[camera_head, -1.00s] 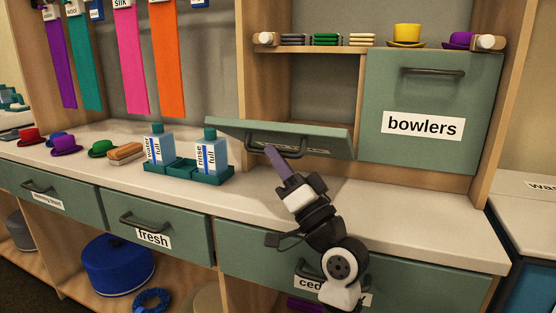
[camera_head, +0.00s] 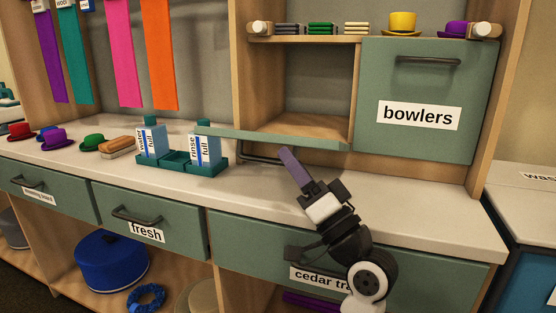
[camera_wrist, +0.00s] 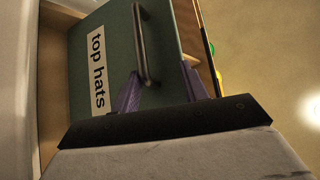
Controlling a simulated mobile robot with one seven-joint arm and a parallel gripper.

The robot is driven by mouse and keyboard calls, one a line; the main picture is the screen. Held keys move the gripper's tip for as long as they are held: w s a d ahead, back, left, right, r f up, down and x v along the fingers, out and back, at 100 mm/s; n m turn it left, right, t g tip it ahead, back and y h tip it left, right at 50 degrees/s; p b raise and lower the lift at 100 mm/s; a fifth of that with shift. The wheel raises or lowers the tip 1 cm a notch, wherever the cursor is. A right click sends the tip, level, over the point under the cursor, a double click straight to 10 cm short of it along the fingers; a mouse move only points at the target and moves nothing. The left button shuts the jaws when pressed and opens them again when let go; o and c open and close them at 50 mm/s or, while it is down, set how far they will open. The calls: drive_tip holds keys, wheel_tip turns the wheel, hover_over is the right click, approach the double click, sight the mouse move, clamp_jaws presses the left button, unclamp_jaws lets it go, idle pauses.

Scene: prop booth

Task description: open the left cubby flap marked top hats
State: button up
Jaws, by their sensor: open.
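The green top hats flap (camera_head: 275,138) is swung far down and out from the left cubby, seen almost edge-on in the head view. The cubby (camera_head: 270,90) behind it is open and looks empty where visible. The flap's dark bar handle (camera_head: 262,159) hangs under its front part. The wrist view shows the handle (camera_wrist: 140,45) and the "top hats" label (camera_wrist: 96,68) on the flap's outer face. My gripper (camera_head: 286,154) is open just below the flap, near the handle. Its purple fingers (camera_wrist: 160,82) show close to the bar; whether they touch it is unclear.
The closed bowlers flap (camera_head: 415,125) is to the right. A teal caddy (camera_head: 180,162) with water and rinse bottles stands on the counter left of the flap. Small hats and a brush (camera_head: 117,147) lie farther left. The white counter (camera_head: 400,205) to the right is clear.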

drive_tip(key=s+d, duration=0.5)
drive_tip(key=shift+s+r+b, duration=0.3)
drive_tip(key=shift+s+r, duration=0.05)
drive_tip(key=shift+d, duration=0.1)
drive_tip(key=shift+f, duration=0.1)
